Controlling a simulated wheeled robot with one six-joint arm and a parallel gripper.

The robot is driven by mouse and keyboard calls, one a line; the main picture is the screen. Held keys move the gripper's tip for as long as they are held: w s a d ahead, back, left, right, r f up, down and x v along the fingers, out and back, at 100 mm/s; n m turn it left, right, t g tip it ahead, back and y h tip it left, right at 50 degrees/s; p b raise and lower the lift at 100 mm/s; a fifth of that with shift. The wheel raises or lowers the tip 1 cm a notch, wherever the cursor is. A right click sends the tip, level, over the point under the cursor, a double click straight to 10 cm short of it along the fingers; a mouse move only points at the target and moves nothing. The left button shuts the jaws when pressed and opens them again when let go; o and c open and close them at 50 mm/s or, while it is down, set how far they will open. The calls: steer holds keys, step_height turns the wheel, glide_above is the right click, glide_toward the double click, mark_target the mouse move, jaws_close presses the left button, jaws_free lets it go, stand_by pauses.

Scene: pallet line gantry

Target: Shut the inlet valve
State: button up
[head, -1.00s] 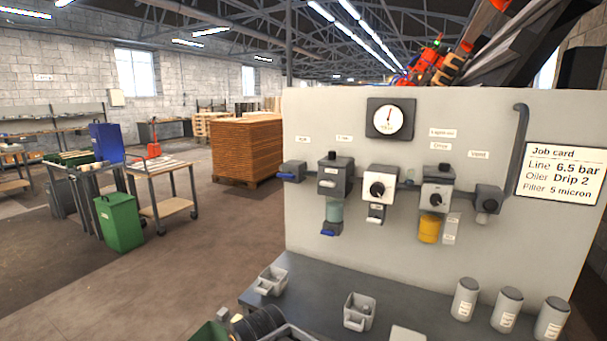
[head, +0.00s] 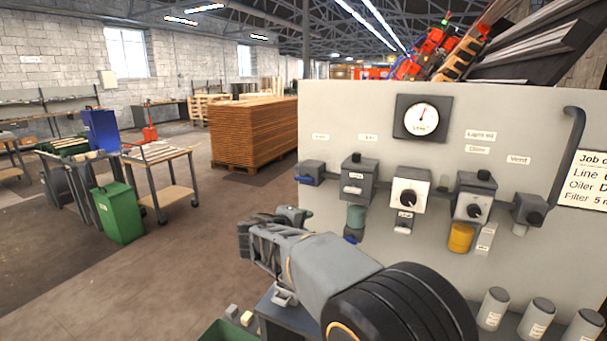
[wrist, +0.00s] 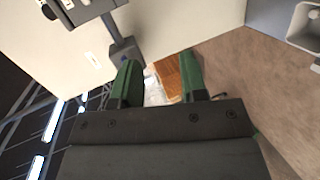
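The inlet valve (head: 312,169) is the leftmost grey block on the panel, with a blue lever (head: 305,179) at its lower left. In the wrist view a grey block (wrist: 124,51), which looks like this valve, sits just beyond the left finger; its lever cannot be made out there. My gripper (head: 295,214) is below and slightly left of the valve in the head view, apart from it. In the wrist view my gripper (wrist: 160,78) shows two green fingers spread with nothing between them.
The panel (head: 340,110) also carries a gauge (head: 422,117), a filter with a bowl (head: 357,216), a regulator (head: 410,190) and an oiler with a yellow bowl (head: 461,237). Canisters (head: 537,318) stand on the bench below. The floor left of the panel is open.

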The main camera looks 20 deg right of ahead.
mark_target(303, 181)
steer(key=w+a+r+n+t+h+p, duration=0.1)
steer(key=w+a+r+n+t, duration=0.15)
steer(key=w+r+t, duration=0.35)
steer(key=w+d+p, duration=0.1)
steer(key=w+d, duration=0.1)
steer(key=w, duration=0.1)
steer(key=w+d+g+p, duration=0.1)
steer(key=w+d+p, duration=0.1)
steer(key=w+d, duration=0.1)
steer(key=w+d+f+g+p, duration=0.1)
steer(key=w+d, duration=0.2)
steer(key=shift+d+h, duration=0.15)
steer(key=shift+h, duration=0.15)
steer(key=shift+w+d+p, duration=0.4)
steer(key=shift+w+d, duration=0.05)
steer(key=shift+d, duration=0.1)
steer(key=shift+c, duration=0.3)
jaws_close()
